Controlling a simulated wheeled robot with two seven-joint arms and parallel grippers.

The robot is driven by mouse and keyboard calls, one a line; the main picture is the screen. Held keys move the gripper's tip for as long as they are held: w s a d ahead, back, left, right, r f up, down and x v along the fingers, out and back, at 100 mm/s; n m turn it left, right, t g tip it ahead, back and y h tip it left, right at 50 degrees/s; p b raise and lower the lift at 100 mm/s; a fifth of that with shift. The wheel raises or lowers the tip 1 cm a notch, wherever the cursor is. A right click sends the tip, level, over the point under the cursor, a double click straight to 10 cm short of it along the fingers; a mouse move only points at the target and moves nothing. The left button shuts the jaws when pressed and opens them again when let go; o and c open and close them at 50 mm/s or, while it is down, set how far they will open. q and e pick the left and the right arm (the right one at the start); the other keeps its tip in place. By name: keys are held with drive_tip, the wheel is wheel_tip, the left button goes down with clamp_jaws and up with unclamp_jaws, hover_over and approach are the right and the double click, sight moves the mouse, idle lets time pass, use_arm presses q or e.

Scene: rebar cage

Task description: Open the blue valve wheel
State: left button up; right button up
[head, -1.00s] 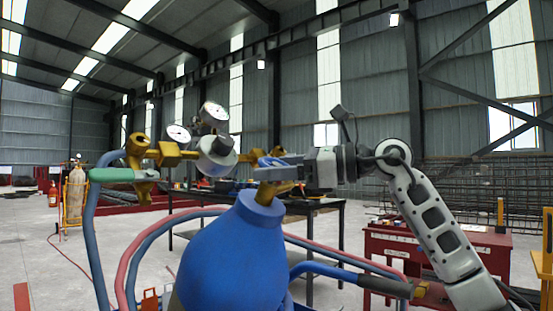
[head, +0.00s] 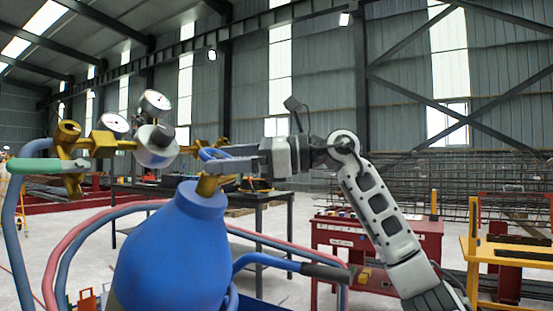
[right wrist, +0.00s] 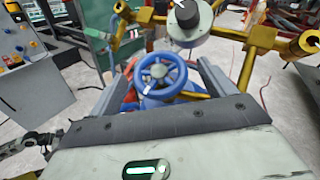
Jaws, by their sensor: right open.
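The blue valve wheel (right wrist: 161,75) sits on top of the blue gas cylinder (head: 172,250). It shows as a spoked wheel in the right wrist view, between the two fingers of my right gripper (right wrist: 163,80). In the head view the wheel (head: 212,153) is partly hidden by the fingers of my right gripper (head: 222,160). The gripper reaches in from the right at the wheel's height, with its jaws open around it. I cannot tell whether a finger touches the rim. My left gripper is not in view.
A brass regulator with two gauges (head: 155,101) and a grey knob (head: 156,145) stands just left of the wheel. Red and blue hoses (head: 75,240) loop around the cylinder. A dark table (head: 270,196) and a red cabinet (head: 385,240) stand behind.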

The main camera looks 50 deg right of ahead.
use_arm(q)
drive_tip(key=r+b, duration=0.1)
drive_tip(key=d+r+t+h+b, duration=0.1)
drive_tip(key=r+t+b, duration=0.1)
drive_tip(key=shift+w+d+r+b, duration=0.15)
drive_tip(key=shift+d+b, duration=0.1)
drive_tip(key=shift+b, duration=0.15)
use_arm(e)
drive_tip(key=f+v, duration=0.1)
drive_tip(key=v, duration=1.3)
drive_tip(key=shift+r, duration=0.4)
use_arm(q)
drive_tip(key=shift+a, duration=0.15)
